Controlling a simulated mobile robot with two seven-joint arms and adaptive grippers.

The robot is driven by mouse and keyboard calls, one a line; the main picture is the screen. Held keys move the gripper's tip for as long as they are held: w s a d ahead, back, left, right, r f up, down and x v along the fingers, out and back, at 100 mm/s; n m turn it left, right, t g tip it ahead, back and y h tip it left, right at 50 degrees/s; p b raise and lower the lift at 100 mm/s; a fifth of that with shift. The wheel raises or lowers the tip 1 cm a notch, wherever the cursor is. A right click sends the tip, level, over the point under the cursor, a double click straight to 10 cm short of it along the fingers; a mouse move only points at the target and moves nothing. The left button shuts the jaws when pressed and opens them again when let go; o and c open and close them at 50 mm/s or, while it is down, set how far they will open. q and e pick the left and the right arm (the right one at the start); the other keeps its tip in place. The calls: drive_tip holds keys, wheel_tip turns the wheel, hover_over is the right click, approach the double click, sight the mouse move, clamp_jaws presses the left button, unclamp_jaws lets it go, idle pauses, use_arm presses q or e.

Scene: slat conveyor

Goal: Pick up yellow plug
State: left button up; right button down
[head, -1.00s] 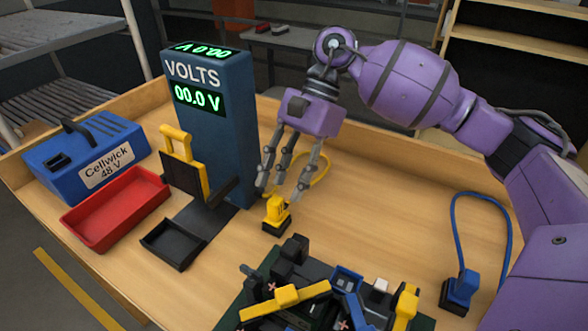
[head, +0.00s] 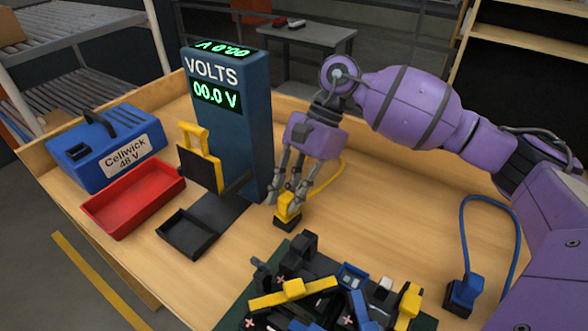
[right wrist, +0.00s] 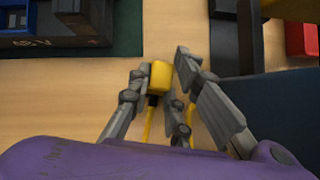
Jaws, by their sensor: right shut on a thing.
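The yellow plug (head: 287,208) has a yellow body on a black base and a yellow cable running back from it. It stands on the wooden bench beside the volt meter's base. My right gripper (head: 288,197) has come down around it, with its fingers shut on the yellow body. The right wrist view also shows the yellow plug (right wrist: 159,76) between the grey fingers of my right gripper (right wrist: 160,85). The plug's base appears to be at bench level; I cannot tell whether it touches. My left gripper is not in view.
The blue VOLTS meter (head: 232,120) stands close left of the gripper. A red tray (head: 133,200) and a blue Cellwick unit (head: 108,148) are further left. A cluster of black, yellow and blue parts (head: 335,290) lies in front. A blue plug (head: 463,294) stands at right.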

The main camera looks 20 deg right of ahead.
sight(290, 194)
drive_tip(key=shift+s, duration=0.1)
wheel_tip(290, 194, up, 9)
drive_tip(key=shift+r+b, duration=0.1)
drive_tip(key=shift+b, duration=0.45)
use_arm(q)
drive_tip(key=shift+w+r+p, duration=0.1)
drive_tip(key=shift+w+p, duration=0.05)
drive_tip(key=shift+p, duration=0.35)
use_arm(e)
drive_tip(key=shift+r, duration=2.1)
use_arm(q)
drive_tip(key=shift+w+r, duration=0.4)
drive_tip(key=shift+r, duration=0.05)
use_arm(e)
drive_tip(key=shift+r, duration=0.6)
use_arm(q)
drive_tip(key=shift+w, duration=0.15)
